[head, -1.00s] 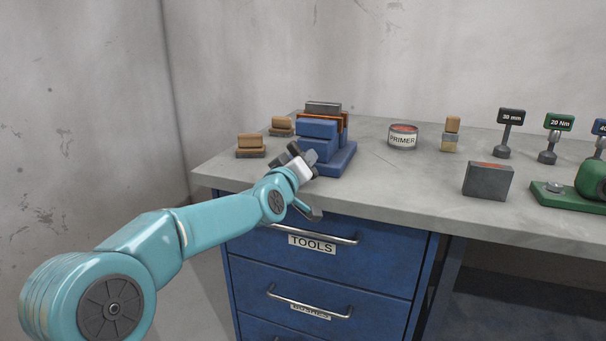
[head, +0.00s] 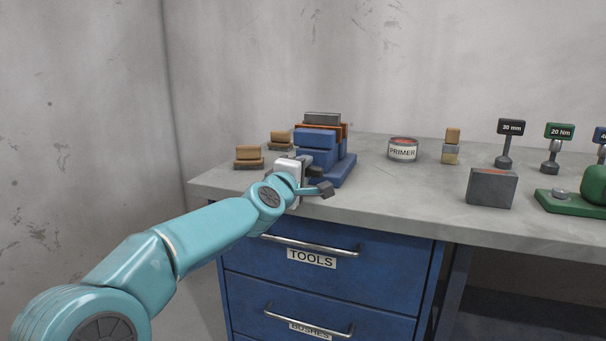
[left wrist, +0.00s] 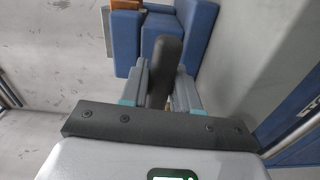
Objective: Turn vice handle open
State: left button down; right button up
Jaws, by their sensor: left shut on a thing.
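The blue vice (head: 318,157) stands near the left front part of the bench, with an orange-brown block and a grey piece at its top. My left gripper (head: 312,174) is at the vice's front side, just above the bench's front edge. In the left wrist view, the vice (left wrist: 196,32) is straight ahead. The dark vice handle (left wrist: 167,60) stands between the two grey fingers of my left gripper (left wrist: 161,88), which is shut on it. The handle's lower end is hidden between the fingers. My right gripper is not in view.
A primer tin (head: 403,149), a grey box (head: 492,187) and a green device (head: 590,190) stand to the right. Blue drawers with handles (head: 310,245) are below.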

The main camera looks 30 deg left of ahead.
pick_arm(q)
jog(key=shift+n, duration=0.6)
jog(key=c, duration=0.9)
grip_release()
jog(key=v, duration=1.6)
jog(key=shift+s+d, duration=0.15)
